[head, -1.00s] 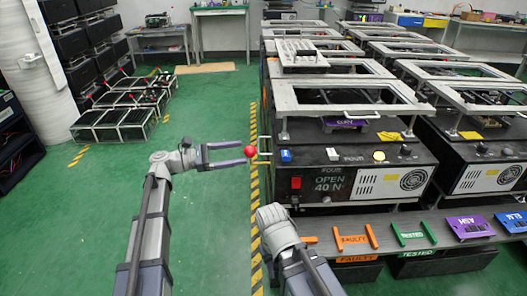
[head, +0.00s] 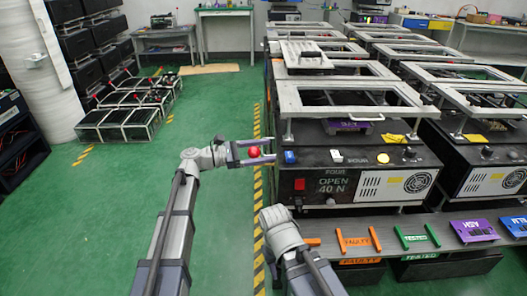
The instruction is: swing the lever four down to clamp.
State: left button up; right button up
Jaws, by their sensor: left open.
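The lever of the fixture marked FOUR (head: 348,184) ends in a red ball knob (head: 254,152) at the fixture's left side. My left gripper (head: 273,149) is open, with one finger above the knob and one below it in the head view. The knob lies between the fingers, nearer their middle than their tips. I cannot tell whether either finger touches it. Most of the lever's rod is hidden behind the gripper. My right arm shows low in the middle, but its gripper does not show.
An open metal frame (head: 290,99) stands on top of the fixture. More fixtures stand behind and to the right. A grey shelf with orange, green and purple tagged pieces (head: 473,230) runs along the front.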

pick_arm(q)
jog(key=shift+c, duration=0.2)
grip_shut()
dwell(0.3)
dwell(0.3)
